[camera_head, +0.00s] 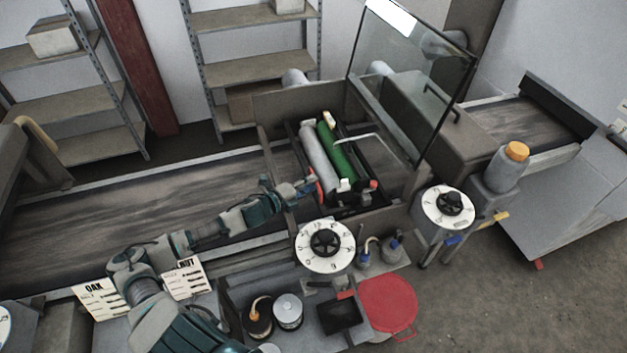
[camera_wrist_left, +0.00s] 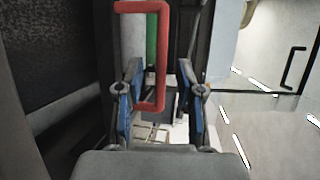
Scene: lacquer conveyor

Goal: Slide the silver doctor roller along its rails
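The silver doctor roller (camera_head: 318,158) lies beside the green roller (camera_head: 338,150) in the dark frame of the coating machine. In the left wrist view the silver roller (camera_wrist_left: 131,38) and green roller (camera_wrist_left: 152,40) show behind a red loop handle (camera_wrist_left: 162,60). My left gripper (camera_head: 308,186) is at the near left end of the silver roller, by the red handle. In the left wrist view its fingers (camera_wrist_left: 160,85) are apart, with part of the red handle between them; I cannot tell whether they touch it. The rails are mostly hidden. My right gripper is not in view.
A raised glass guard (camera_head: 410,75) stands behind the rollers. A white dial (camera_head: 325,245) sits just in front of the machine, and another dial (camera_head: 448,207) is to the right. The conveyor belt (camera_head: 120,210) is bare. Cans and a red lid (camera_head: 388,304) are nearer.

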